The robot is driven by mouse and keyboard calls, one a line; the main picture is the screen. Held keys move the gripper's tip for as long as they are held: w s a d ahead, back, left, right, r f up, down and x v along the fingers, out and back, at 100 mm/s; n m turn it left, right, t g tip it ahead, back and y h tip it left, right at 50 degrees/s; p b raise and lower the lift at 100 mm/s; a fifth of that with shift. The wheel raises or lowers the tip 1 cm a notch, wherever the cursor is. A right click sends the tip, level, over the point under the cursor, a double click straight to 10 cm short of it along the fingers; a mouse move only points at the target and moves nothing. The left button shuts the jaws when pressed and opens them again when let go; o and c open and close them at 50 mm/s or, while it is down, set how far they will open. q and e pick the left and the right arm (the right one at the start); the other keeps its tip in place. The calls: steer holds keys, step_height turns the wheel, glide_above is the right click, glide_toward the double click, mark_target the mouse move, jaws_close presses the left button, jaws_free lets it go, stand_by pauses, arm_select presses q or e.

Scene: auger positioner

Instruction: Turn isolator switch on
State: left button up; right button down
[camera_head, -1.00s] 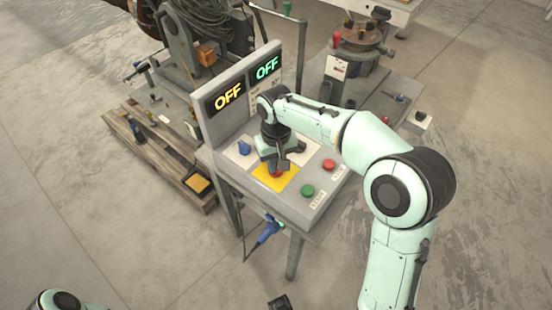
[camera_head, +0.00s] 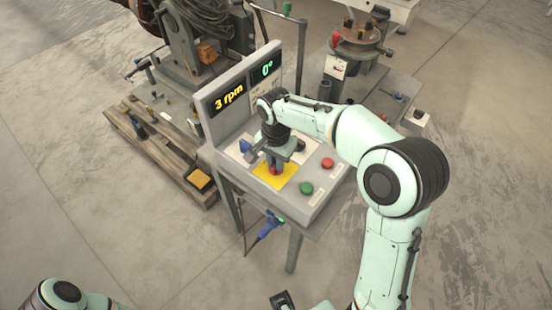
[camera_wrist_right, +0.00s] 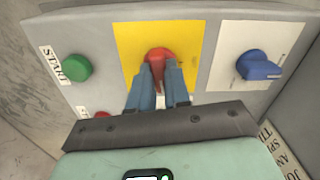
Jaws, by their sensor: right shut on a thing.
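The red isolator switch (camera_head: 274,171) sits on a yellow plate (camera_head: 288,181) on the sloped top of the control panel (camera_head: 322,195). In the right wrist view the red switch (camera_wrist_right: 160,54) shows its round top and a lever running down between the fingers. My right gripper (camera_wrist_right: 158,80) is shut on this lever, one finger on each side. The panel's left display (camera_head: 228,97) reads "3 rpm" and its right display (camera_head: 265,69) reads "0°". A dark part that may belong to my left gripper shows at the bottom edge; its jaws cannot be made out.
A green START button (camera_wrist_right: 77,67) and a red button (camera_head: 327,163) lie to one side of the switch; a blue knob (camera_wrist_right: 258,66) lies on the other. A blue-handled tool (camera_head: 264,228) hangs below the panel. A wooden pallet (camera_head: 150,155) lies left of the stand.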

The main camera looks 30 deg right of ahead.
arm_select(q)
steer(key=shift+w+r, duration=0.1)
steer(key=shift+r, duration=0.05)
arm_select(e)
steer(key=shift+m, duration=0.8)
steer(key=c, duration=1.1)
jaws_free()
arm_select(q)
steer(key=shift+w+r+p, duration=0.3)
steer(key=shift+r+p, duration=0.3)
steer(key=shift+r, duration=0.05)
steer(key=shift+w+r+p, duration=0.3)
steer(key=shift+r+p, duration=0.3)
arm_select(e)
step_height(320, 180, up, 14)
steer(key=shift+f, duration=0.25)
